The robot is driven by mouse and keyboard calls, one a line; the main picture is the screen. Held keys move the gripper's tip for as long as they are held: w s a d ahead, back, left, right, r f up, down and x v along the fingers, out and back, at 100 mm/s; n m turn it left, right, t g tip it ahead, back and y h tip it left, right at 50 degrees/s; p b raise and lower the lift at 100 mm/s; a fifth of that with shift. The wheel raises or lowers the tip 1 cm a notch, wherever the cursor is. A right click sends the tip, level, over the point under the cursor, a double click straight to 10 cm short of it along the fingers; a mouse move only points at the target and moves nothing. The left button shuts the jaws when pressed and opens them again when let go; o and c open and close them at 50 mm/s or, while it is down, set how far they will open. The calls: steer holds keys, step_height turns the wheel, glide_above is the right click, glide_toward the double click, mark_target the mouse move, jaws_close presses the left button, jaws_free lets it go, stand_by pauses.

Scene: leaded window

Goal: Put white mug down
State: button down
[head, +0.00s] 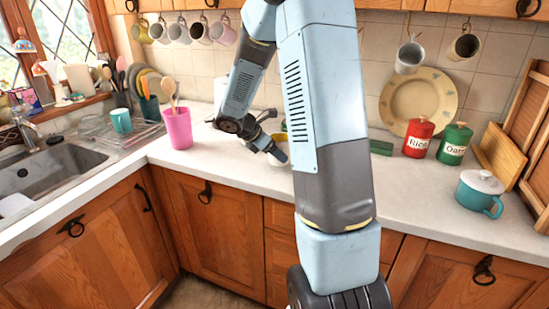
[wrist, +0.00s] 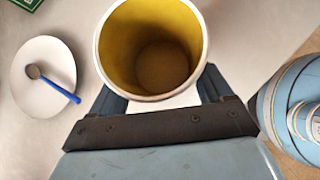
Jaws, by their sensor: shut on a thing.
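The mug (wrist: 152,50) has a white rim and a yellow inside, and it looks empty. It fills the upper middle of the wrist view with its opening facing the camera. My gripper (wrist: 158,97) is shut on it, with one dark finger on each side. In the head view my gripper (head: 268,149) is low over the back counter, and the mug there is small and partly hidden by my arm. I cannot tell whether its base touches the counter.
A white plate with a blue-handled spoon (wrist: 57,90) lies left of the mug in the wrist view. A pink cup of utensils (head: 178,128) stands left on the counter (head: 225,178). Red (head: 418,138) and green (head: 454,144) canisters and a teal pot (head: 479,194) stand right.

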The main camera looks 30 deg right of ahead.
steer(key=shift+f, duration=1.1)
jaws_free()
steer(key=shift+f, duration=0.1)
steer(key=v, duration=1.2)
steer(key=s+a+r+m+t+y, duration=0.2)
steer(key=s+m, duration=0.4)
steer(key=s, duration=0.3)
steer(key=s+a+r+m+t+y, duration=0.1)
steer(key=s+a+r+m+y, duration=0.2)
steer(key=s+r+m, duration=0.3)
steer(key=s+a+r+m+t+y, duration=0.2)
steer(key=s+m, duration=0.4)
steer(key=s, duration=0.5)
step_height(320, 180, up, 3)
steer(key=shift+s+a+f+t+y, duration=0.15)
steer(key=shift+s+a+t+y, duration=0.2)
steer(key=shift+a+y, duration=0.4)
